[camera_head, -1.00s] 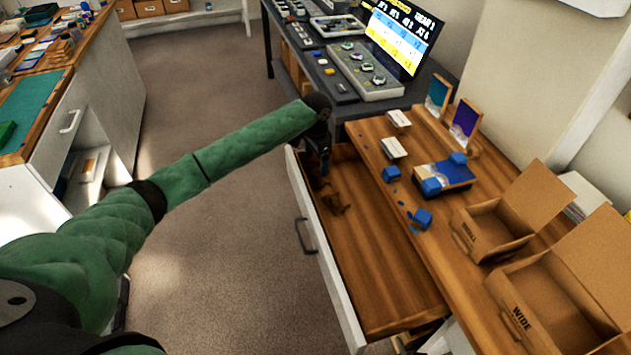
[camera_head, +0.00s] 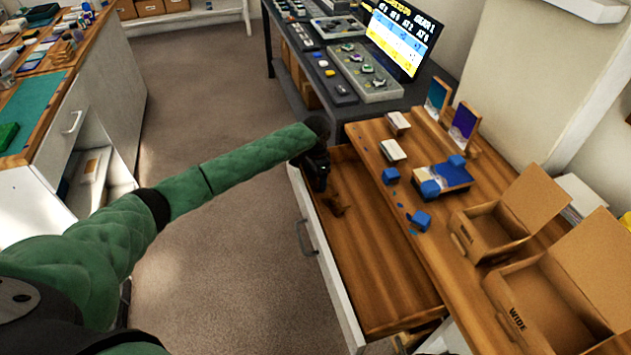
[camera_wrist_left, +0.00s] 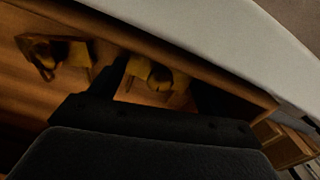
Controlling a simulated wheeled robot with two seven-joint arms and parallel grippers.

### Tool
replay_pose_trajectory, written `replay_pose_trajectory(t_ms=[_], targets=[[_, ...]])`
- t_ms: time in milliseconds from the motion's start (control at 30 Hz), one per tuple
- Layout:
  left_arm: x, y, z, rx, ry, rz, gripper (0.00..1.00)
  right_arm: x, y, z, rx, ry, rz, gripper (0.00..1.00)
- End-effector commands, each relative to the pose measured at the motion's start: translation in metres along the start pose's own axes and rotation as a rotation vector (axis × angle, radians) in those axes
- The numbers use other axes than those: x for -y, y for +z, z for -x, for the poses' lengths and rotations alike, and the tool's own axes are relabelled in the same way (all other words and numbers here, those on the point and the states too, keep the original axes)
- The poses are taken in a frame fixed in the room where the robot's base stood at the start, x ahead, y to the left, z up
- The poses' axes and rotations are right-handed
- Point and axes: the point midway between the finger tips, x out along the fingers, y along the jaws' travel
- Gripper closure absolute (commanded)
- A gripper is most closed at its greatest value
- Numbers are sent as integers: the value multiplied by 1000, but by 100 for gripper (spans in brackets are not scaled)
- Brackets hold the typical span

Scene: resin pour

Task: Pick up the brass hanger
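The drawer (camera_head: 390,290) is open, and a small dark brass-brown piece (camera_head: 335,205) lies on its floor near the far end. My left gripper (camera_head: 318,182) is inside that end of the drawer, pointing down. In the left wrist view its two dark fingers (camera_wrist_left: 160,88) are apart. A yellowish brass piece (camera_wrist_left: 158,76) shows between and just beyond them, partly hidden by the gripper. A second brown and brass piece (camera_wrist_left: 45,54) lies to the left. I cannot tell from its shape which piece is the hanger. My right gripper is out of view.
The drawer's white front (camera_head: 335,285) runs close beside my left gripper. On the wooden table (camera_head: 400,240) are blue pieces (camera_head: 421,219), white boxes (camera_head: 393,151), picture stands (camera_head: 463,124) and open cartons (camera_head: 545,310). The drawer's near part is empty.

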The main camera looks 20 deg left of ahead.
Motion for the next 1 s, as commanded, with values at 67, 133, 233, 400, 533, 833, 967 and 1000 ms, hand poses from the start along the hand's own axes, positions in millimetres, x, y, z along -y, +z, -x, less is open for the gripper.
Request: replay_pose_trajectory(t_ms=[67,133,233,400,533,833,967,1000], targets=[[0,0,0,0,0,0,49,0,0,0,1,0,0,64],[0,0,0,0,0,0,49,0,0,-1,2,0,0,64],[0,0,0,0,0,0,49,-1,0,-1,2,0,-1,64],[1,0,5,0,0,1,49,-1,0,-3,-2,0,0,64],[0,0,21,-2,-1,0,49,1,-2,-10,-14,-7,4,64],[-42,-15,65,-2,0,-4,49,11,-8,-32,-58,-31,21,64],[-67,-23,82,-4,0,-3,49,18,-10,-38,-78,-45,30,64],[-74,-25,86,-2,0,-3,49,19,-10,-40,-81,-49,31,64]])
